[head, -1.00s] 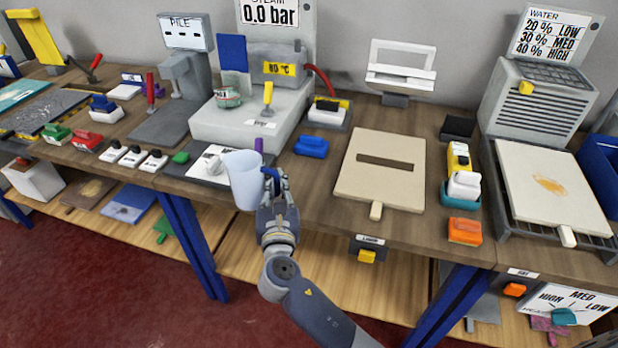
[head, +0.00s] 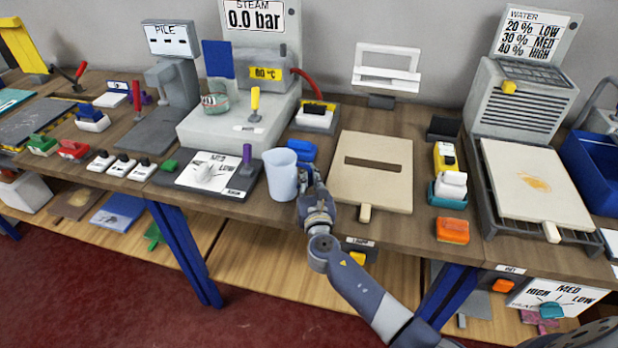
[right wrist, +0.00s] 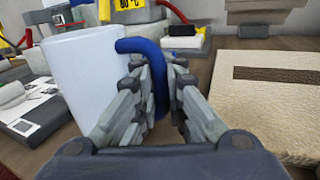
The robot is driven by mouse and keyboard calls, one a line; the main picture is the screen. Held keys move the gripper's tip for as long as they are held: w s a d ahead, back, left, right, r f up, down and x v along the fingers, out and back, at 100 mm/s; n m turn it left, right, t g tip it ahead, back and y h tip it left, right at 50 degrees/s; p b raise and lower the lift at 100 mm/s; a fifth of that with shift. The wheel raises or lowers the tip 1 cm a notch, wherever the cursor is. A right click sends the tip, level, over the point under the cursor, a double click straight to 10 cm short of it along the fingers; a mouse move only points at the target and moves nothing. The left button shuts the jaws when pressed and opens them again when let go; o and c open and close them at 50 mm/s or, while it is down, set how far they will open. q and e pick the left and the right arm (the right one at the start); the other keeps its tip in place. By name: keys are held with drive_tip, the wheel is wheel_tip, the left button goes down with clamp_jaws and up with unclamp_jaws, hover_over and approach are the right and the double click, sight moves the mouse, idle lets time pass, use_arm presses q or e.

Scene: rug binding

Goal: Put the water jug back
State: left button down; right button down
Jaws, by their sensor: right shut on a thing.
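The water jug (head: 281,174) is pale and translucent with a blue handle, and it is upright near the bench's front edge. It also shows in the right wrist view (right wrist: 85,85), with its blue handle (right wrist: 155,75) between my fingers. My right gripper (head: 312,186) is shut on the handle from the right side of the jug. I cannot tell whether the jug's base touches the bench top. My left gripper is not in view.
A dial panel (head: 207,172) with a purple lever (head: 247,155) is left of the jug. A beige rug board (head: 390,187) lies close on the right. A blue bin (head: 595,165) is at far right.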

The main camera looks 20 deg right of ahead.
drive_tip(key=c, duration=1.6)
unclamp_jaws()
drive_tip(key=shift+f, duration=0.1)
drive_tip(key=shift+c, duration=0.2)
drive_tip(key=shift+s, duration=0.15)
drive_tip(key=v, duration=1.2)
drive_tip(key=shift+b, duration=0.4)
